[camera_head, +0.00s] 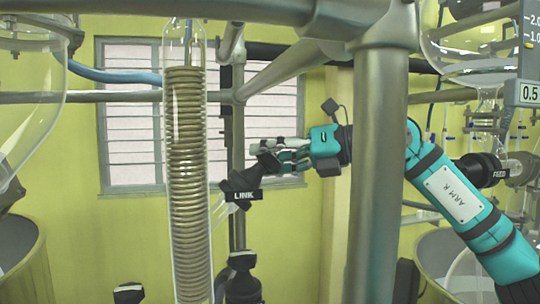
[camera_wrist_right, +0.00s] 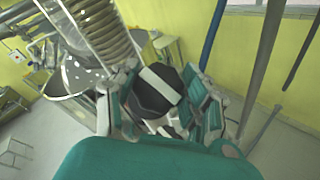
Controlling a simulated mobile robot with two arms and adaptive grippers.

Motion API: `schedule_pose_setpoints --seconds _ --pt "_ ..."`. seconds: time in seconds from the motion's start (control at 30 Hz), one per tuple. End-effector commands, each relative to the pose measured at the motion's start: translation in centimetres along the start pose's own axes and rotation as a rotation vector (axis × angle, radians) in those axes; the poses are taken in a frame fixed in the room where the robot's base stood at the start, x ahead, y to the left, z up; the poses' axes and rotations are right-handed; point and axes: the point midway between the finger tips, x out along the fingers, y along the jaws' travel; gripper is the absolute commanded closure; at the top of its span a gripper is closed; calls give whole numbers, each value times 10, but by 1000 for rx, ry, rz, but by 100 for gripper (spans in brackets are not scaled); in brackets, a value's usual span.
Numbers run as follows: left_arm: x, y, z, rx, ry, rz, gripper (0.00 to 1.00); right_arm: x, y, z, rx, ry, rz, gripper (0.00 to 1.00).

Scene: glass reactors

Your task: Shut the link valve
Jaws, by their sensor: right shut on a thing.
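The link valve (camera_head: 240,188) is black with a white "LINK" label. It sits right of the coiled glass column in the head view. My right gripper (camera_head: 268,157) reaches in from the right and is shut on the valve's upper right part. In the right wrist view the black valve part with a white band (camera_wrist_right: 158,88) lies between the two fingers of my right gripper (camera_wrist_right: 162,108). The fingers hide part of the handle, so I cannot tell its exact angle. My left gripper is not in view.
The glass column with a coil (camera_head: 185,150) stands close left of the valve. A thick metal post (camera_head: 375,170) stands in front of my right arm. Another black valve labelled "FEED" (camera_head: 483,170) is at the right. Glass vessels flank both sides.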

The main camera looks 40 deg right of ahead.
Motion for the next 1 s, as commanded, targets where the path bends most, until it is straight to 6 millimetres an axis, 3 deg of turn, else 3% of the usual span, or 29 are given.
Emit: schedule_pose_setpoints --seconds 1.0 --pt "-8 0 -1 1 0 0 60 0 0 1 101 -2 -103 87"
